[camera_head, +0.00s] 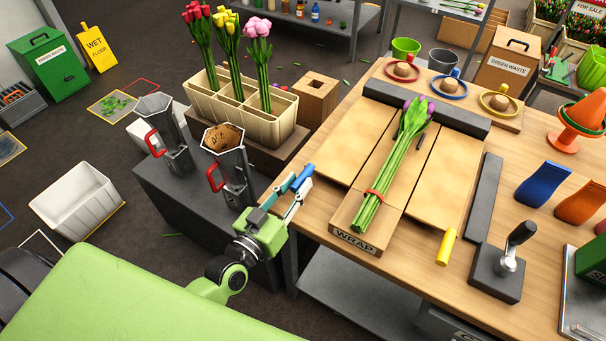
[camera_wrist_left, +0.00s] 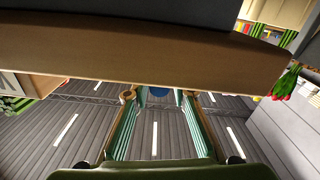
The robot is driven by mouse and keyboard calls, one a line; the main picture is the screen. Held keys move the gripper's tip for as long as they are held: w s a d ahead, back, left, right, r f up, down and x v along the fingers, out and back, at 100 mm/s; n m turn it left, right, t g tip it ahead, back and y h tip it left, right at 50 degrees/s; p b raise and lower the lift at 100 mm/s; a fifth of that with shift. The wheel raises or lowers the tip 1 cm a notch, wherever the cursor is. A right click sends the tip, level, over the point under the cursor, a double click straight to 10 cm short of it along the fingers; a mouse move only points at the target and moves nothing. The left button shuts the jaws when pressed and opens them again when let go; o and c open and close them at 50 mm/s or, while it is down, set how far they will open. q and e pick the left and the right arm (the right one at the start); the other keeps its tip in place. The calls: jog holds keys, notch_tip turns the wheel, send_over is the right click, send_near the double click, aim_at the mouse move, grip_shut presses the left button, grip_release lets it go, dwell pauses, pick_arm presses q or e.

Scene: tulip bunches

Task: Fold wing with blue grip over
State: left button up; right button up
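The wrap board lies on the wooden table, with a tulip bunch (camera_head: 400,150) of green stems, purple blooms and a red band on its middle panel. The left wing (camera_head: 345,138) lies flat. Its blue grip (camera_head: 302,177) sticks out at the near left corner, over the table edge. The right wing (camera_head: 445,180) also lies flat, with a yellow grip (camera_head: 446,247). My left gripper (camera_head: 297,184) is at the blue grip, one finger on each side. In the left wrist view the blue grip (camera_wrist_left: 160,91) shows between the fingertips, which look apart. My right gripper is out of view.
Two metal pitchers with red handles (camera_head: 165,140) (camera_head: 230,165) stand on a dark stand left of the arm. A cream flower trough (camera_head: 240,110) is behind. A black lever (camera_head: 505,255) stands right of the board. A dark bar (camera_head: 425,108) crosses the board's far end.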

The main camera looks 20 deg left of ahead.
aim_at(310, 169)
pick_arm(q)
jog(key=shift+w+d, duration=0.2)
jog(key=shift+w, duration=0.6)
jog(key=shift+w+d, duration=0.15)
jog(key=shift+w, duration=0.65)
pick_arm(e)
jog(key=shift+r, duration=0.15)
